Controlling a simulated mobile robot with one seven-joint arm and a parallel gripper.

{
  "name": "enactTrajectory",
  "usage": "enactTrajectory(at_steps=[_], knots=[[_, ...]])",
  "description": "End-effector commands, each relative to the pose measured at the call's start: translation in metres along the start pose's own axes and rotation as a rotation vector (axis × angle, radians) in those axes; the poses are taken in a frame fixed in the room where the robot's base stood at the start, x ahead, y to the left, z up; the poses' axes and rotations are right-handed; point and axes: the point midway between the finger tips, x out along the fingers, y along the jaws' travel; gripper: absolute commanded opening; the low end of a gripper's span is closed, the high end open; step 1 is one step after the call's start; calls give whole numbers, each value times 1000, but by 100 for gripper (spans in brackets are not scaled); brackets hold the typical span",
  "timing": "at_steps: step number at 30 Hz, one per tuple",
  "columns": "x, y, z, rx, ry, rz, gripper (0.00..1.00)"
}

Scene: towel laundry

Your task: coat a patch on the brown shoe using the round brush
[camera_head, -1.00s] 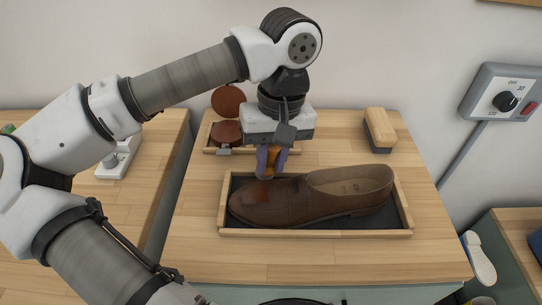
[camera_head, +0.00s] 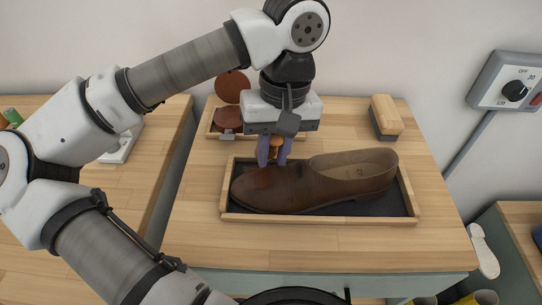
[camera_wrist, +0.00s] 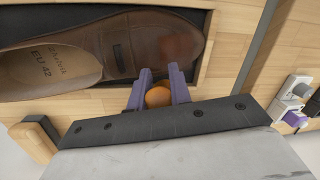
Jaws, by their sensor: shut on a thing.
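The brown shoe (camera_head: 335,185) lies in a shallow wooden tray (camera_head: 318,216) with a dark floor, toe to the left. A reddish patch (camera_head: 263,180) shows on its toe; in the wrist view the shoe (camera_wrist: 150,38) also has a dark strap mark. My gripper (camera_head: 272,158) is just over the toe, its purple fingers shut on the round brush, whose orange handle (camera_head: 276,147) shows between them. The handle also shows in the wrist view (camera_wrist: 158,96). The bristles are hidden, so I cannot tell whether they touch the shoe.
An open round tin (camera_head: 228,117) with its reddish lid (camera_head: 232,86) stands in a small tray behind left. A wooden block brush (camera_head: 386,118) stands at the back right. The table's front and right side are clear. A dial box (camera_head: 505,85) is on the wall.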

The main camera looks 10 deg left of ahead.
Motion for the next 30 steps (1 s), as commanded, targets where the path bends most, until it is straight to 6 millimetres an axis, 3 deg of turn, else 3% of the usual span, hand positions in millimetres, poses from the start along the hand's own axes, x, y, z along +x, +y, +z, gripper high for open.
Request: enactTrajectory(at_steps=[6,14,30], knots=[[-3,6,-16,-1,2,2,0],[-3,7,-17,-2,4,5,0],[1,-8,18,-3,5,4,0]])
